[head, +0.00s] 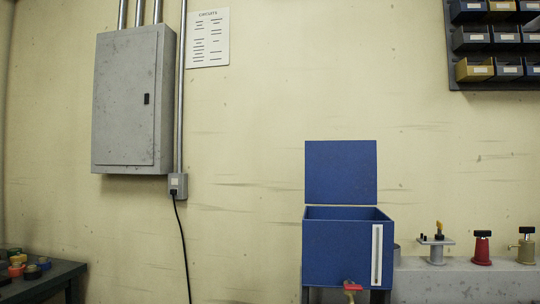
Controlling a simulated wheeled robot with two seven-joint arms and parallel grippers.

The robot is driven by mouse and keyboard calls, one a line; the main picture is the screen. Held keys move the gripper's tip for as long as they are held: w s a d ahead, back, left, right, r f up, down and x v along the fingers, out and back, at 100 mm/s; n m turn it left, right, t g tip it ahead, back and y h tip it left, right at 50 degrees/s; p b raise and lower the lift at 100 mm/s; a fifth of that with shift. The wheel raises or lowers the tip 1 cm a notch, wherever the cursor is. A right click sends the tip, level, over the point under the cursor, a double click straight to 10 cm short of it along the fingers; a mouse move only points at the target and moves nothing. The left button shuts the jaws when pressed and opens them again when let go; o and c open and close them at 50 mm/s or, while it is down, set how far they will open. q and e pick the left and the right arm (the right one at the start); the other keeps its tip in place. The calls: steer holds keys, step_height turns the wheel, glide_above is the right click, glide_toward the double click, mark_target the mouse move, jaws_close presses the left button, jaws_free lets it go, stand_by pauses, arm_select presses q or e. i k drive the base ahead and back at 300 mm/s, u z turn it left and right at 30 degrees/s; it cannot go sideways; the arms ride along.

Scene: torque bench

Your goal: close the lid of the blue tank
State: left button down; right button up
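The blue tank (335,258) stands right of centre in the head view, on legs and against the pale wall. Its lid (340,172) is a flat blue panel standing upright above the tank's back edge, so the top of the tank is open. A white gauge strip (377,255) is on the right of the tank's front face. A red-handled tap (352,287) is low on the front. Neither my left nor my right gripper is in view.
A grey ledge (460,283) at the right carries a small metal stand (436,250), a red torch-like tool (482,248) and a yellowish one (526,247). A dark table (62,274) with coloured rolls (17,260) is at lower left. Bins (490,40) hang upper right.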

mark_target(338, 172)
steer(key=u, duration=1.1)
steer(key=i, duration=3.05)
steer(key=z, duration=2.55)
